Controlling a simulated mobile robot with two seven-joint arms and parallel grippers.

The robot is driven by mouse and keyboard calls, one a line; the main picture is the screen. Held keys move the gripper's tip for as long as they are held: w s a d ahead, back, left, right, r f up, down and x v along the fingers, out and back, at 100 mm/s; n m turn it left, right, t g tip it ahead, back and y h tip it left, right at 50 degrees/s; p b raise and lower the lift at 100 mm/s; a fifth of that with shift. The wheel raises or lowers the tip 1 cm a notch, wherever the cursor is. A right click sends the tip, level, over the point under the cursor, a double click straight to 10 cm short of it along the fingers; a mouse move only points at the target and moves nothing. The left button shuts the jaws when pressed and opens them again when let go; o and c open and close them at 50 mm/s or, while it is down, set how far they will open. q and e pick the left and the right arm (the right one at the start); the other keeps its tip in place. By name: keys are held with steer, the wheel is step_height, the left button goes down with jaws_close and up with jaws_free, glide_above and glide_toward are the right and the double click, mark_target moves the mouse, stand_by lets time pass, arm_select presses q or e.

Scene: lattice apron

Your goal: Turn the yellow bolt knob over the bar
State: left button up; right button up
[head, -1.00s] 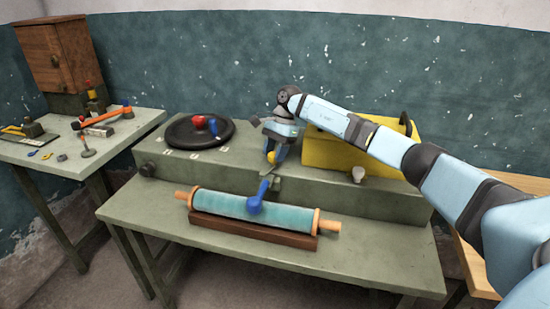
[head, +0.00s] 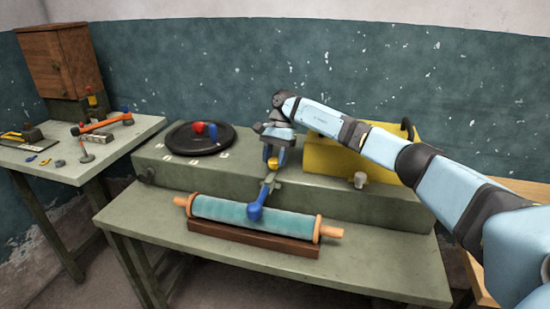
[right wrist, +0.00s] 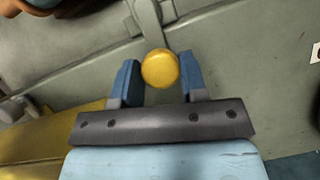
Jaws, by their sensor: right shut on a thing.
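The yellow bolt knob (head: 272,163) sits at the front edge of the raised grey-green housing. My right gripper (head: 273,158) comes down on it from above and is shut on it. In the right wrist view the round yellow knob (right wrist: 160,69) lies between the two blue fingers of my right gripper (right wrist: 157,78). A grey bar (right wrist: 152,22) runs away from the knob at the top of that view. I cannot clearly tell whether the knob is over the bar. My left gripper is not in view.
A blue-knobbed lever (head: 256,210) stands just in front, over a teal roller (head: 225,207). A yellow box (head: 330,158) is close on the right, and a black disc (head: 187,146) with red and blue knobs is on the left. A side table (head: 60,172) holds tools.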

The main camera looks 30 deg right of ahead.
steer(key=o, duration=0.9)
steer(key=shift+o, duration=0.2)
steer(key=shift+r, duration=0.15)
steer(key=p+v, duration=0.1)
steer(key=v, duration=1.2)
steer(key=shift+r, duration=0.25)
steer(key=shift+w+d, duration=0.1)
steer(key=shift+d, duration=0.05)
